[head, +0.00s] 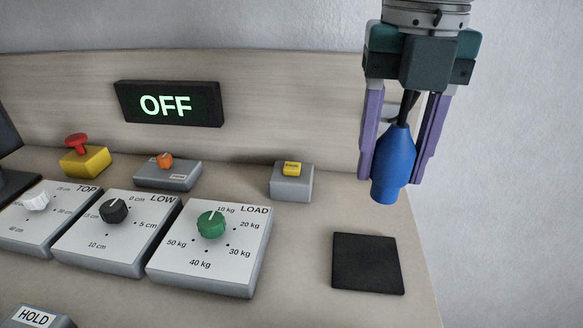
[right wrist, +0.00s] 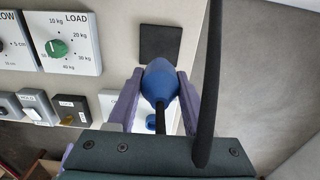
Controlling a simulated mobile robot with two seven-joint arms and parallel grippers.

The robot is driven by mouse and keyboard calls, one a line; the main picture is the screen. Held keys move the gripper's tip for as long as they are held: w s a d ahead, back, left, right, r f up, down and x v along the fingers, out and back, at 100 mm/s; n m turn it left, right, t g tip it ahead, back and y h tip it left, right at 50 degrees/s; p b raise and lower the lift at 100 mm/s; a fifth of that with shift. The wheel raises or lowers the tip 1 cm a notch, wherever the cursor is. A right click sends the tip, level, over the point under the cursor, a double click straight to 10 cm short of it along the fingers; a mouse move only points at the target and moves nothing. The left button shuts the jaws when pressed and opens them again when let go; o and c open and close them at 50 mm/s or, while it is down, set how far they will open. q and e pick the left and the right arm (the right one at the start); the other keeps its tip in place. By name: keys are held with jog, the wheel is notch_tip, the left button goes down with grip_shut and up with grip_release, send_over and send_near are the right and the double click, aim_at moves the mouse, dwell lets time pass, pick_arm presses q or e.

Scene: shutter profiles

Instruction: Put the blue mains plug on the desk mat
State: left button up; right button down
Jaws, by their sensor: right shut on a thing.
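The blue mains plug (head: 393,163) hangs between the purple fingers of my right gripper (head: 404,150), its black cable running up between them. It is held in the air, above and behind the desk mat in the head view. The plug also shows in the right wrist view (right wrist: 160,82), between the fingers of the same gripper (right wrist: 161,95). The desk mat (head: 368,263) is a flat black square near the right edge of the desk, with nothing on it. It also shows in the right wrist view (right wrist: 160,43). My left gripper is not in view.
The LOAD panel (head: 235,262) with a green knob stands left of the mat. A grey box with a yellow switch (head: 292,182) stands behind it. The desk (head: 310,290) is bare around the mat. An OFF display (head: 168,104) is on the back board.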

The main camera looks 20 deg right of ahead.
notch_tip(320, 180, down, 11)
jog(key=shift+b, duration=0.65)
jog(key=shift+c, duration=1.5)
grip_release()
jog(key=shift+f, duration=0.1)
notch_tip(320, 180, up, 12)
jog(key=shift+f+p, duration=0.2)
jog(key=shift+p, duration=0.6)
jog(key=shift+r, duration=0.35)
